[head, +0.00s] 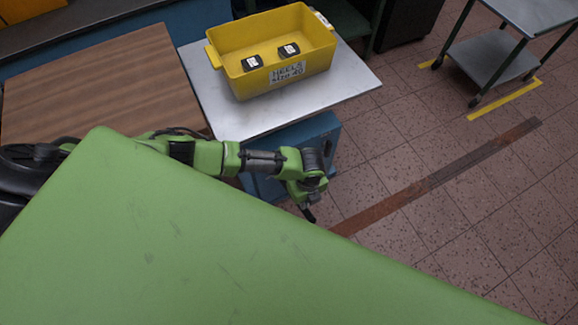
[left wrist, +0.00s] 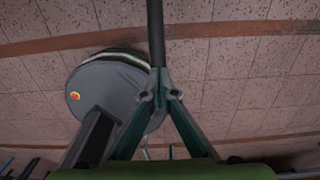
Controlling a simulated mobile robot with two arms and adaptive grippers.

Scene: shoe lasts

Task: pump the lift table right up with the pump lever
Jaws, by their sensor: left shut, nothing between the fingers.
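My left gripper (head: 311,216) hangs low over the tiled floor, just in front of a blue cabinet. In the left wrist view its fingers (left wrist: 156,60) are closed together with nothing between them. My right gripper is out of view.
A pale-topped bench (head: 222,118) above the blue cabinet (head: 327,128) carries a yellow bin (head: 228,80) labelled heels, with two dark blocks inside. A wooden tabletop (head: 95,85) is at left. A wheeled cart (head: 493,57) stands far right. The floor (head: 430,215) between is clear.

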